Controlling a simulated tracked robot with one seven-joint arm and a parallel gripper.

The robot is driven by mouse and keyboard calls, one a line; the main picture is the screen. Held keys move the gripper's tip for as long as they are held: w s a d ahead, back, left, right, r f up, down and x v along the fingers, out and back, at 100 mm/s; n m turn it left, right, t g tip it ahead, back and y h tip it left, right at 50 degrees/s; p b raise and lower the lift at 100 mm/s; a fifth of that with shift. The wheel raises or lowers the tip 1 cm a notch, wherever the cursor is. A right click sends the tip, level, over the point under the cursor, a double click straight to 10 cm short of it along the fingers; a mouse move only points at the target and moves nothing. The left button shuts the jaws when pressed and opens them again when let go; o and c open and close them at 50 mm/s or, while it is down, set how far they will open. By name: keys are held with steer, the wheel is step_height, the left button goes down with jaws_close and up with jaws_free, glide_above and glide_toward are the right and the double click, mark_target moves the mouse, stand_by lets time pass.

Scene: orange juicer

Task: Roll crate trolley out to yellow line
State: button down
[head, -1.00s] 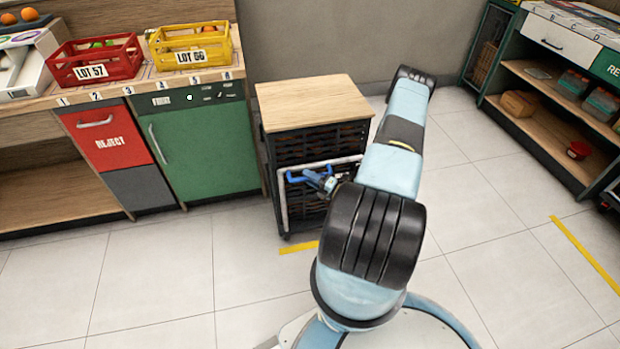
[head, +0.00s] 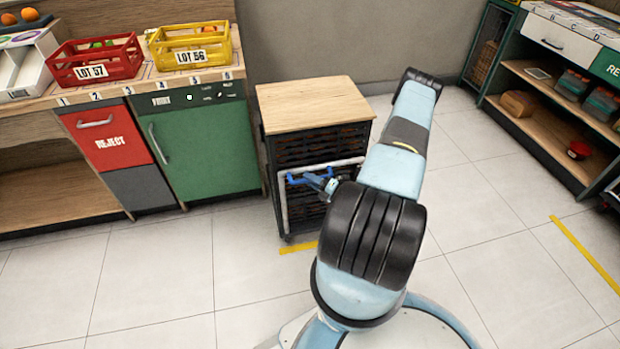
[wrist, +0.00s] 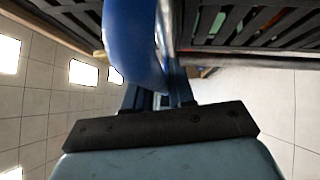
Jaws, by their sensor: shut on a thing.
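The crate trolley (head: 315,106) stands against the back wall, right of the green cabinet. It has a wooden top, dark slatted crates below and a grey tubular handle (head: 284,205) on its front.
The green cabinet (head: 205,150) stands close on the trolley's left. Open shelves (head: 550,120) stand at the far right. Another yellow line (head: 585,255) lies on the floor at right. The tiled floor (head: 160,275) in front is clear.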

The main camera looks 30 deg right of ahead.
steer(key=c, duration=1.1)
jaws_free()
steer(key=shift+f, duration=0.1)
steer(key=v, duration=1.3)
steer(key=shift+s+d, duration=0.25)
steer(key=shift+s, duration=0.1)
